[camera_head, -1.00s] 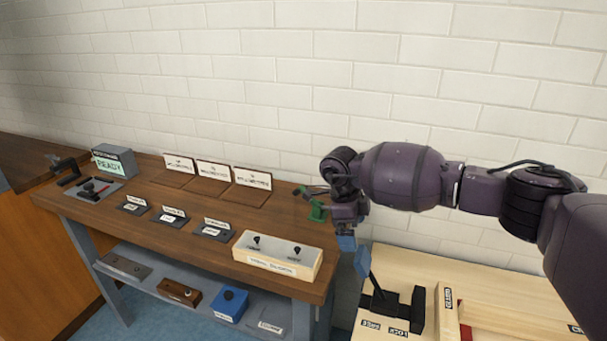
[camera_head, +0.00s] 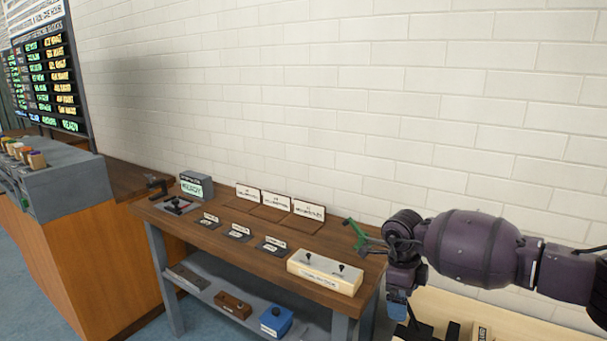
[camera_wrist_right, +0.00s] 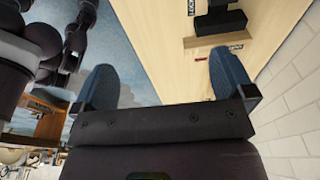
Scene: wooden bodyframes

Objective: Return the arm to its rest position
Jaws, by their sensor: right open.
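My right arm (camera_head: 475,250) comes in from the right in the head view, stretched in front of the brick wall. Its gripper (camera_head: 398,305) points down beside the right end of the workbench, above the pale wooden frame (camera_head: 455,310). In the right wrist view the gripper (camera_wrist_right: 163,82) has its two blue-grey fingers wide apart with nothing between them. The pale wooden board (camera_wrist_right: 175,45) and a black lever base (camera_wrist_right: 220,18) lie beyond the fingers. My left gripper is not seen in the head view.
A brown workbench (camera_head: 215,238) holds a cream switch box (camera_head: 325,272), cards and a READY display (camera_head: 197,185). A green object (camera_head: 355,235) sits close to my right wrist. A grey console (camera_head: 55,180) and a lit board (camera_head: 45,70) are at left.

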